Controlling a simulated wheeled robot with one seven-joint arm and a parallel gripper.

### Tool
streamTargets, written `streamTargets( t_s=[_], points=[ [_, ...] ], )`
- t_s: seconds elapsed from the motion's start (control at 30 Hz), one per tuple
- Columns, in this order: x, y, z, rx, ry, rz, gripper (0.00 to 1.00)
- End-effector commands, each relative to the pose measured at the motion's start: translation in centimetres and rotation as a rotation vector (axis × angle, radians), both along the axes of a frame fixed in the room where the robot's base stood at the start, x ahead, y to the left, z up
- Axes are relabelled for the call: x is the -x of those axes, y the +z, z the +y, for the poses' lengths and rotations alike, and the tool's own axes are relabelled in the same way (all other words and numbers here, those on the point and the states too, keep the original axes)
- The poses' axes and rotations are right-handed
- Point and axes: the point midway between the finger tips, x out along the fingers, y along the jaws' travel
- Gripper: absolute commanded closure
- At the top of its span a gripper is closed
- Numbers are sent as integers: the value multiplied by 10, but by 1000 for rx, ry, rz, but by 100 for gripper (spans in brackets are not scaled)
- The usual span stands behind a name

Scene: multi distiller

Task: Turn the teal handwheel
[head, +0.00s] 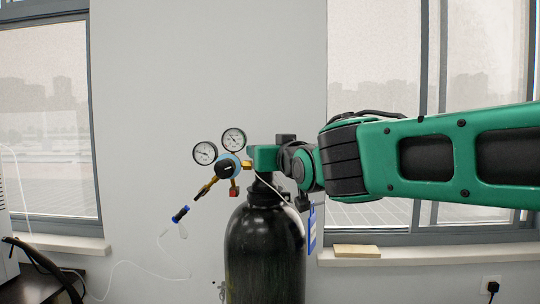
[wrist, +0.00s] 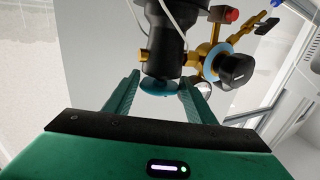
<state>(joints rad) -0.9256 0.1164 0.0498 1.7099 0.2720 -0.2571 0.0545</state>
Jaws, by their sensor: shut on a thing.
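The teal handwheel (wrist: 158,86) sits at the end of the dark valve on the black gas cylinder (head: 265,245). In the wrist view it lies between the two green fingers of my gripper (wrist: 159,82), which is shut on its sides. In the head view my gripper (head: 264,158) reaches in from the right at the cylinder top, and it hides the handwheel there.
A brass regulator (head: 230,168) with a blue body and two round gauges (head: 219,145) stands just left of my gripper, close to it. A blue tag (head: 312,228) hangs beside the cylinder. A wooden block (head: 356,251) lies on the right window sill.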

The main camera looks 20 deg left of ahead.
Motion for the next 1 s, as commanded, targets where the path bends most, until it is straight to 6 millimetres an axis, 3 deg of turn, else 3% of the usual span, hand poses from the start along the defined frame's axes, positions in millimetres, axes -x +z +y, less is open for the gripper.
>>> streamTargets(
  t_s=[0.37,0.4,0.47,1.0],
  points=[
    [-3,1,-2,-1,-10,-3,72],
    [-3,1,-3,-1,-11,-3,47],
    [-3,1,-2,-2,-10,-2,38],
    [2,1,-1,-1,-3,-1,38]
  ],
)
